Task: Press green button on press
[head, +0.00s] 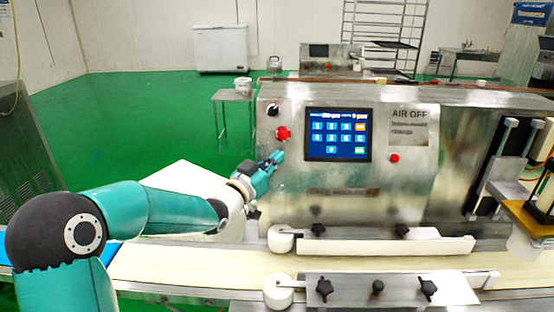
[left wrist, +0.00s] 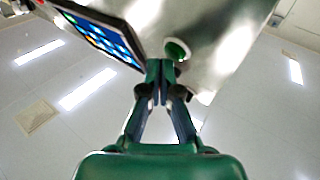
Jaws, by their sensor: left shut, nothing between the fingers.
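The press (head: 310,190) is a metal machine with a control panel on its front. In the left wrist view a round green button (left wrist: 175,48) shows on the panel, just beyond my fingertips and slightly to their right. My left gripper (head: 277,157) is shut and empty, close to the panel below a red button (head: 283,133). Its closed fingers also show in the left wrist view (left wrist: 160,72). I cannot tell whether they touch the green button. My right gripper is out of view.
A touchscreen (head: 338,134) sits just right of my fingertips. A black knob (head: 272,110) is above the red button. Another red button (head: 394,158) is right of the screen. A conveyor belt (head: 180,268) with white guide bars (head: 380,247) runs in front, below my arm.

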